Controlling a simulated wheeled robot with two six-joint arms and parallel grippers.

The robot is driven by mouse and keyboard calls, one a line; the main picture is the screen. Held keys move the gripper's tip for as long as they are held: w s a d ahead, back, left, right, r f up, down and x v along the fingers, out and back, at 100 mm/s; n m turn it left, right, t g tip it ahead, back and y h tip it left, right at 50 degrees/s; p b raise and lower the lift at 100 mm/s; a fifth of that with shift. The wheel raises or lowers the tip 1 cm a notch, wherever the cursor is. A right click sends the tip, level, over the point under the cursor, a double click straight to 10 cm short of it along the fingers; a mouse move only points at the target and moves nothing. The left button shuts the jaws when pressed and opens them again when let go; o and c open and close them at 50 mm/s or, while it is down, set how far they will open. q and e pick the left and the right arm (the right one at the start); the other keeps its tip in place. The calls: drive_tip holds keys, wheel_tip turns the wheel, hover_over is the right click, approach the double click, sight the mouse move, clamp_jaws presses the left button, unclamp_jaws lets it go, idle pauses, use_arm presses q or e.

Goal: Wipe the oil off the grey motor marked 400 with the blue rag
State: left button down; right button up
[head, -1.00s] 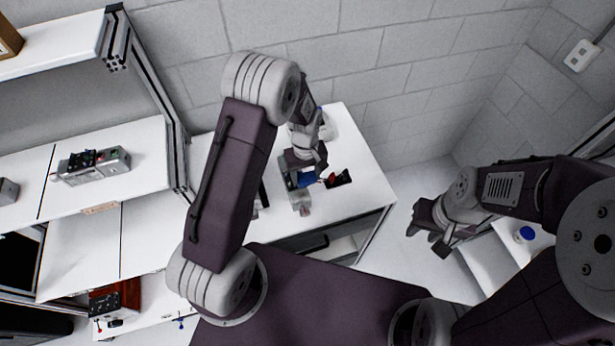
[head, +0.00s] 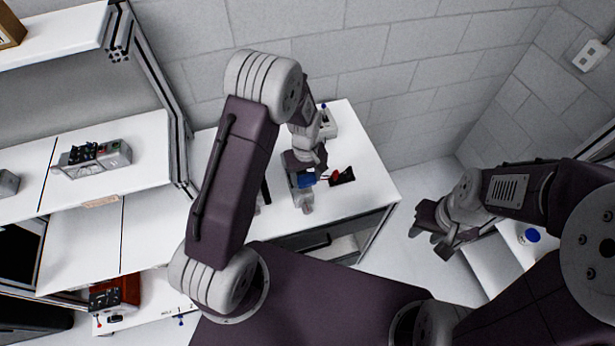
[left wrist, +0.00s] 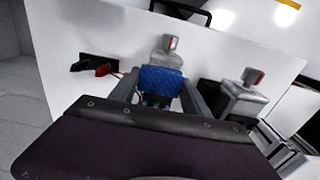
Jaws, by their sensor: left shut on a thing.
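My left gripper (head: 306,172) is shut on the blue rag (head: 307,180) at the white table. In the left wrist view the blue rag (left wrist: 160,80) hangs between the two fingers. A grey motor (head: 306,203) with a reddish end is right by the rag; it also shows behind the rag in the left wrist view (left wrist: 165,57). I cannot tell whether rag and motor touch. A second grey motor (left wrist: 243,97) stands to the right in the left wrist view. No number or oil is readable. My right gripper (head: 428,238) is open and empty, away from the table.
A black and red item (head: 342,176) lies on the white table (head: 365,200), right of the rag. A grey device (head: 325,122) stands at the table's back. Shelves on the left hold a grey instrument box (head: 95,157). A blue round item (head: 530,236) is at right.

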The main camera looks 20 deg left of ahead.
use_arm(q)
drive_tip(key=f, duration=0.1)
drive_tip(key=f+b, duration=0.1)
drive_tip(key=shift+s+a+f, duration=0.3)
drive_tip(key=shift+a+f, duration=0.1)
drive_tip(key=shift+r, duration=0.1)
